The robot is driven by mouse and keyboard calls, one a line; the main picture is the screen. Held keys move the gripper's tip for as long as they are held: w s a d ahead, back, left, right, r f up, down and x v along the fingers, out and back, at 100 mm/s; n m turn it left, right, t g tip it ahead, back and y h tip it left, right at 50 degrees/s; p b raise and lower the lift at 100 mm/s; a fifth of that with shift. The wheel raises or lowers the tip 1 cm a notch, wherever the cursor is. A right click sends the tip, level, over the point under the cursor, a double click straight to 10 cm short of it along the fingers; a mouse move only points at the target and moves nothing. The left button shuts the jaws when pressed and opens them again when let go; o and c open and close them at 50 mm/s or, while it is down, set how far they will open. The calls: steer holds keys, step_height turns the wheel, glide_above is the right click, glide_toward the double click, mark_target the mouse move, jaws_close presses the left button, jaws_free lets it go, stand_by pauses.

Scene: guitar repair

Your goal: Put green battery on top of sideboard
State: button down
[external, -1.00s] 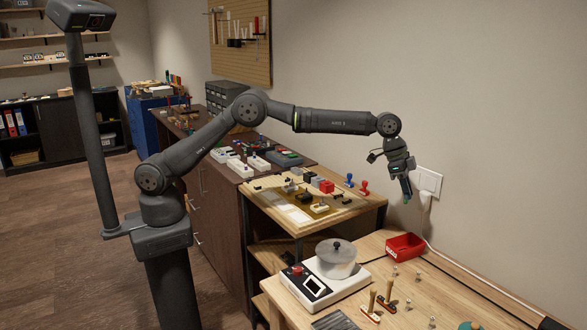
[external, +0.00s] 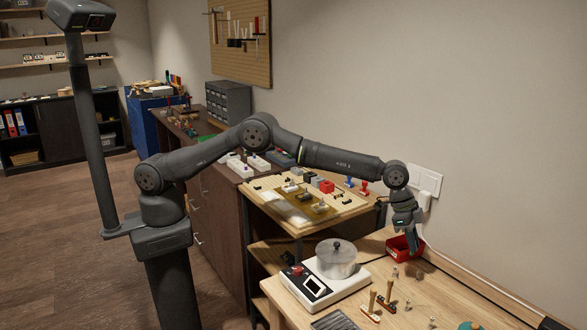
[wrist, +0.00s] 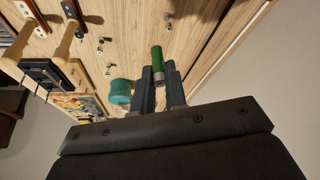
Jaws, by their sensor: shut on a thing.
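My gripper (external: 414,244) points down beside the red tray (external: 397,247), near the wall at the right. In the wrist view, my gripper (wrist: 162,92) is shut on the green battery (wrist: 158,62), a green cylinder with a metal-coloured end, held between its two fingers. The battery cannot be made out in the external view. The dark brown sideboard (external: 216,205), with drawer handles on its front, stands left of the wooden tables.
A white scale with a round pot (external: 335,258) and wooden-handled tools (external: 378,303) stand on the near table. A board with small parts (external: 270,193) lies on the middle table. A white socket (external: 426,180) is on the wall behind my gripper.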

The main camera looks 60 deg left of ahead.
step_height(320, 180, down, 10)
steer(key=shift+f, duration=0.1)
stand_by(0.4)
steer(key=shift+f, duration=0.2)
steer(key=c, duration=1.5)
jaws_free()
steer(key=shift+o, duration=0.2)
steer(key=shift+r, duration=0.1)
steer(key=v, duration=1.1)
steer(key=shift+r, duration=0.3)
steer(key=shift+o, duration=0.5)
steer(key=shift+s+a+r, duration=0.1)
steer(key=shift+a+r, duration=0.15)
steer(key=shift+a, duration=0.05)
